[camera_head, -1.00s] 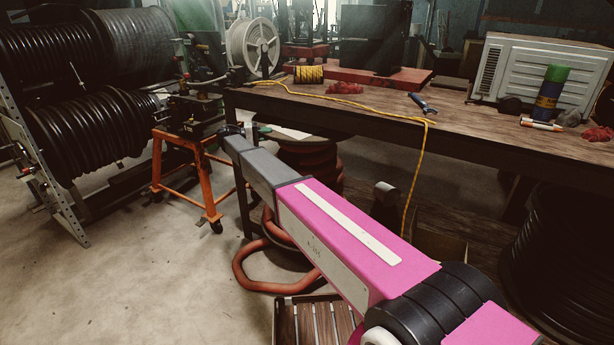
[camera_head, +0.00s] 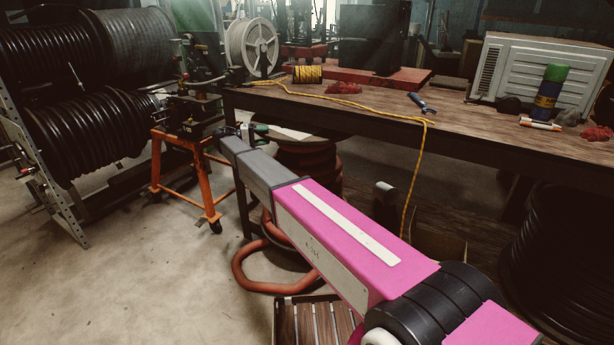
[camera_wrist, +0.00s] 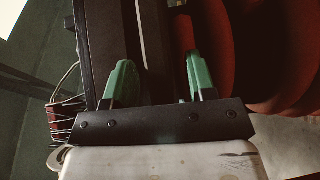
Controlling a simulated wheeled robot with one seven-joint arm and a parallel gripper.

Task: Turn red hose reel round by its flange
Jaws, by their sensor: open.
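The red hose reel (camera_head: 312,162) stands under the workbench, behind my arm. Its pale top flange (camera_head: 292,134) shows just beyond my wrist, and the coiled red hose lies below it. My gripper (camera_head: 256,131) is at the flange's left side, mostly hidden by my own wrist. In the wrist view my two green fingers (camera_wrist: 160,78) stand apart, with dark board-like surfaces between and beyond them. I cannot tell whether either finger touches the flange. The red hose coils (camera_wrist: 275,50) fill the right side of that view, close to the right finger.
The workbench (camera_head: 475,135) overhangs the reel. An orange stand (camera_head: 182,168) with a machine is to the left. A yellow cable (camera_head: 416,180) hangs from the bench edge. A loose red hose loop (camera_head: 265,287) lies on the floor. Open floor is at left front.

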